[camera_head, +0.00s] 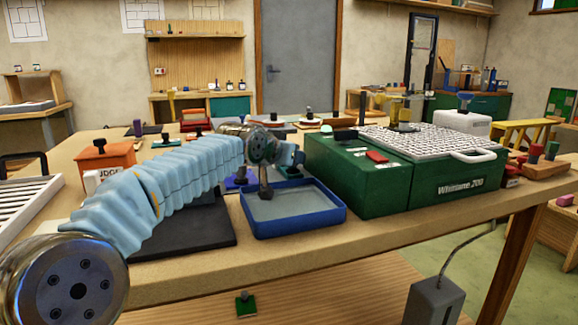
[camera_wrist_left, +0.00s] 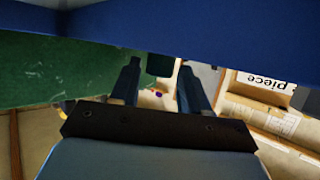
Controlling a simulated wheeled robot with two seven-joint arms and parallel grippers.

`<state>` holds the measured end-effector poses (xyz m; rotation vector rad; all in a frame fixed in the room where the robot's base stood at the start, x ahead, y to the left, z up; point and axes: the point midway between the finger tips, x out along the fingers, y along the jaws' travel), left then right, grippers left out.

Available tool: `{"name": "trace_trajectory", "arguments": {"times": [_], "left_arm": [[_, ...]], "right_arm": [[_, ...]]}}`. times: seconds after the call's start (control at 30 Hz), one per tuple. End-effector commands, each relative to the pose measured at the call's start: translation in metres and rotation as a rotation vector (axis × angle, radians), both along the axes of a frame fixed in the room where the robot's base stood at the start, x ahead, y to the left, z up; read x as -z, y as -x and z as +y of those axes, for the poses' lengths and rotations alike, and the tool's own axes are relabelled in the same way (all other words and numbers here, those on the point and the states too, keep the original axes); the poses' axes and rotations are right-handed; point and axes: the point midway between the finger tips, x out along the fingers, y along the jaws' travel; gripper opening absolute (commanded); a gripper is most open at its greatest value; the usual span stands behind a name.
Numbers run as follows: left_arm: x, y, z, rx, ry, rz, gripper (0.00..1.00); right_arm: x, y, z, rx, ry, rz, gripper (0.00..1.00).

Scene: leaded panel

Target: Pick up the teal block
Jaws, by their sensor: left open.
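A dark teal block (camera_head: 297,174) shows at the back of the shallow blue tray (camera_head: 293,222), partly hidden behind my left wrist. My left gripper (camera_head: 298,157) is at the end of the light blue sleeved arm, above the back of the tray; its fingers are hard to make out there. In the left wrist view the two dark fingers (camera_wrist_left: 160,88) are apart, with a dark teal piece (camera_wrist_left: 160,64) seen between and beyond their tips. I cannot tell whether they touch it. My right gripper is not in view.
A green machine (camera_head: 357,185) stands close to the tray's right. An orange box (camera_head: 107,158) and a dark mat (camera_head: 200,232) lie to the left. A green knobbed block (camera_head: 245,304) sits low, below the tabletop. The front table edge is clear.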

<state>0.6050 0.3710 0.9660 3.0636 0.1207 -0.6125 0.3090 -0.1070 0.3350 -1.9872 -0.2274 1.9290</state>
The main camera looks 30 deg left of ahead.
Motion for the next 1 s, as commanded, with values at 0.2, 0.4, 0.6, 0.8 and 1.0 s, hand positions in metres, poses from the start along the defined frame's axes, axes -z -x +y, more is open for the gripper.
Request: {"name": "trace_trajectory", "arguments": {"times": [0.2,0.4,0.6,0.8,1.0], "left_arm": [[0.008,-0.021,0.002,-0.001,0.0,-0.001,0.46],[0.008,-0.021,0.002,0.0,0.001,-0.002,0.46],[0.008,-0.021,0.002,0.0,0.001,-0.002,0.15],[0.007,-0.02,0.002,0.0,0.001,-0.003,0.0],[0.004,-0.021,0.002,0.0,0.0,-0.003,0.0]], "right_arm": [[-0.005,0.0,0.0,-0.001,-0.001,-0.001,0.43],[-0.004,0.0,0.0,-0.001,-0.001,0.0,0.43],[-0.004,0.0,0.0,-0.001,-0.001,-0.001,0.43],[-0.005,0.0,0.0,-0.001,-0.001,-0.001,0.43],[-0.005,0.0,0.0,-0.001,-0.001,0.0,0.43]]}}
